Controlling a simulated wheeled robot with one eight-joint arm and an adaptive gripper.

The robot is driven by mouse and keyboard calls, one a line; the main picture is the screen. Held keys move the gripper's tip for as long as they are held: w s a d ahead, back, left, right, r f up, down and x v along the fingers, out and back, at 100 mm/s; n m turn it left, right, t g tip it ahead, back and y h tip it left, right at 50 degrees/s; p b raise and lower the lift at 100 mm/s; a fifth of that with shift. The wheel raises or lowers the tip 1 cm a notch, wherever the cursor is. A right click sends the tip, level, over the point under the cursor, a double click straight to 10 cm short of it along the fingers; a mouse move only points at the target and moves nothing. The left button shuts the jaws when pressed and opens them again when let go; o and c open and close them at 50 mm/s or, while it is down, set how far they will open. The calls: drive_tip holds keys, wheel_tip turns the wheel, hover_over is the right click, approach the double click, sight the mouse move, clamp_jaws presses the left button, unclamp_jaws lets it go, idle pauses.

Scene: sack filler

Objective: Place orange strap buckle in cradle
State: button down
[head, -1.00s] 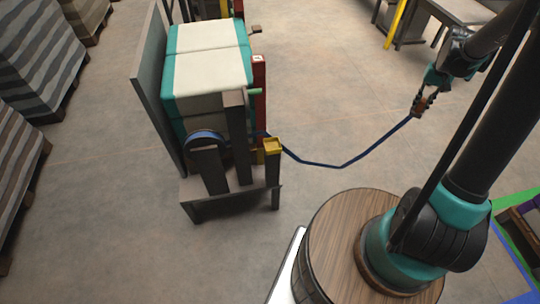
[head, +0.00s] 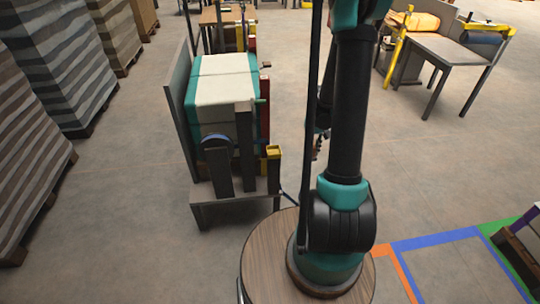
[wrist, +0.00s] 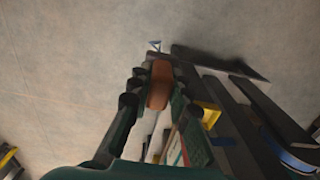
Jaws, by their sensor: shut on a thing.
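The orange strap buckle (wrist: 160,86) is between the fingers of my gripper (wrist: 159,74) in the wrist view, and the fingers are shut on it. In the head view my gripper (head: 318,146) is mostly hidden behind my own arm, and the buckle cannot be made out there. A yellow block (head: 273,153), which may be the cradle, tops a post at the stand's front right corner. A yellow part (wrist: 209,115) also shows right of the fingers in the wrist view, apart from the buckle.
The stand (head: 236,205) carries dark uprights, a blue strap reel (head: 216,140) and a stack of white and teal sacks (head: 222,88). Striped pallet stacks (head: 70,65) line the left. A grey table (head: 455,50) stands far right. Floor right of the stand is clear.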

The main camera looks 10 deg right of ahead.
drive_tip(key=shift+s+a+f, duration=0.1)
drive_tip(key=shift+s+f, duration=0.05)
drive_tip(key=w+a, duration=1.3)
drive_tip(key=shift+w+a+f, duration=0.1)
drive_tip(key=shift+w+f, duration=0.05)
drive_tip(key=shift+f, duration=1.4)
drive_tip(key=shift+w+f, duration=0.1)
drive_tip(key=shift+f, duration=1.45)
drive_tip(key=shift+w+a+f, duration=0.1)
drive_tip(key=shift+f, duration=0.35)
drive_tip(key=c, duration=1.4)
unclamp_jaws()
drive_tip(key=shift+f, duration=0.1)
